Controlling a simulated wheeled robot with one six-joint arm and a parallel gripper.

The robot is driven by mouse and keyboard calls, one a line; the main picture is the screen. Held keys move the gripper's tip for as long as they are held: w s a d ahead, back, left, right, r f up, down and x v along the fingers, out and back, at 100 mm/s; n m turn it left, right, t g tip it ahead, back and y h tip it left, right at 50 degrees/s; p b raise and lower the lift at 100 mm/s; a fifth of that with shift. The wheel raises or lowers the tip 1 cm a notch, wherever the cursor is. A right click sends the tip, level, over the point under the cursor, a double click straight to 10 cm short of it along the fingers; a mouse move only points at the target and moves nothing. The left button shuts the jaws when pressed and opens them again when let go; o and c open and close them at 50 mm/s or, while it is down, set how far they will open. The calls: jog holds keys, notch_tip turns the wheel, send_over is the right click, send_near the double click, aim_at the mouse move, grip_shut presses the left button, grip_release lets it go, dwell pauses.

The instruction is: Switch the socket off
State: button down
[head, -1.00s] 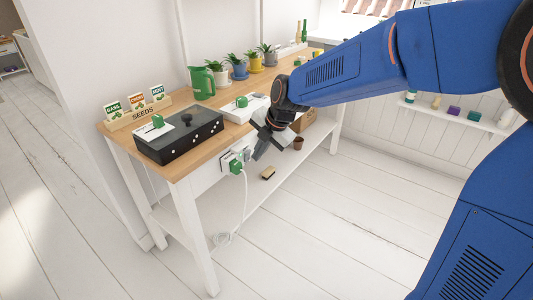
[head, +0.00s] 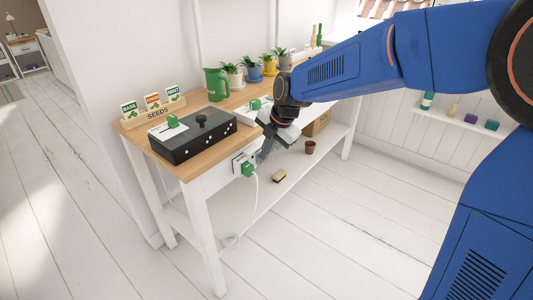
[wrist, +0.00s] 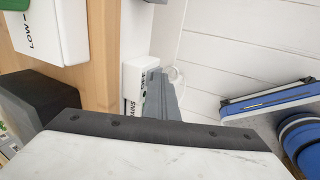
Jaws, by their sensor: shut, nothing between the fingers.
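The socket (head: 238,163) is a white box on the front apron of the wooden-topped bench in the head view. A green plug (head: 248,170) with a white cable sits in it. My gripper (head: 263,156) is shut and empty, just right of the socket. In the wrist view the shut grey fingers (wrist: 158,92) reach beside a white box with dark lettering (wrist: 138,72), seemingly the socket. The fingers partly cover this box. I cannot tell whether they touch it. The switch and its position cannot be made out.
A black box (head: 195,138) with a knob stands on the bench's near end, by the seed rack (head: 155,112). A green jug (head: 216,84) and potted plants stand behind. A brush (head: 279,176) and a brown pot (head: 310,147) are lower down. The floor in front is clear.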

jog(key=shift+r, duration=0.15)
jog(key=shift+r, duration=0.65)
